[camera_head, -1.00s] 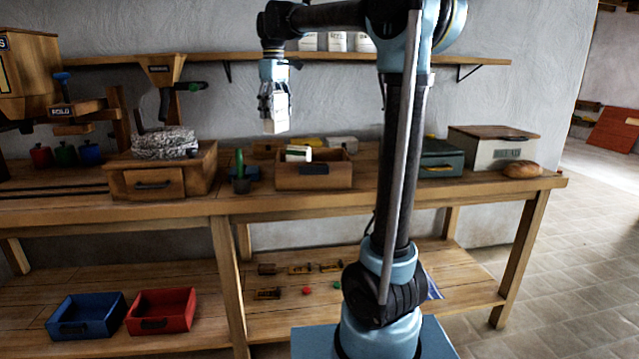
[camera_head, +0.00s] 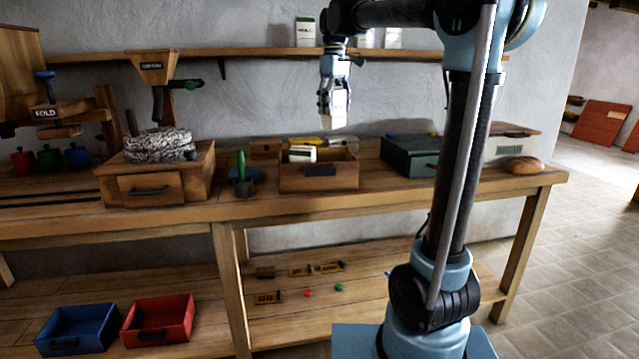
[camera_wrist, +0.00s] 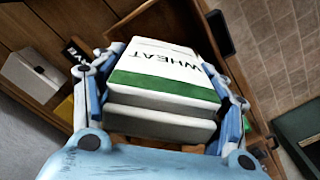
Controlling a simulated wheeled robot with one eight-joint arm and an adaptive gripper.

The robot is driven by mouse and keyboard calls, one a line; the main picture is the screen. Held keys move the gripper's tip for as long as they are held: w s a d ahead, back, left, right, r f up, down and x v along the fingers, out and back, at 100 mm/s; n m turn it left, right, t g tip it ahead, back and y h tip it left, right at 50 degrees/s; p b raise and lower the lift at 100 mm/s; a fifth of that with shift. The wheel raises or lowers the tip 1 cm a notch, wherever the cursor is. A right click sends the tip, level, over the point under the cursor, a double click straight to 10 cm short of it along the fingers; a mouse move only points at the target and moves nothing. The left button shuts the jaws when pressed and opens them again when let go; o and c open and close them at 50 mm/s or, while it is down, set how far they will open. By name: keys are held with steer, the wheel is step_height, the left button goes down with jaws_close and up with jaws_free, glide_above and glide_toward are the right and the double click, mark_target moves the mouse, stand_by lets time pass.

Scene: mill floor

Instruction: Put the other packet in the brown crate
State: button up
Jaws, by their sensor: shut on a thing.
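My gripper (camera_head: 335,98) is shut on a white packet (camera_head: 337,122) and holds it in the air above the workbench, in line with the brown crate. In the wrist view the held packet (camera_wrist: 160,80) shows a green band and the word WHEAT, with my fingers on both sides. Another white packet with green (camera_head: 302,153) shows inside the crate. The crate's floor is mostly hidden.
A dark green box (camera_head: 408,155) and bread (camera_head: 523,166) are right. Packets (camera_head: 305,32) stand on the wall shelf (camera_head: 260,55). Blue (camera_head: 80,330) and red trays (camera_head: 158,320) lie below.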

step_height(320, 180, down, 18)
steer(key=shift+a+f, duration=0.1)
stand_by(0.7)
steer(key=o, duration=1.1)
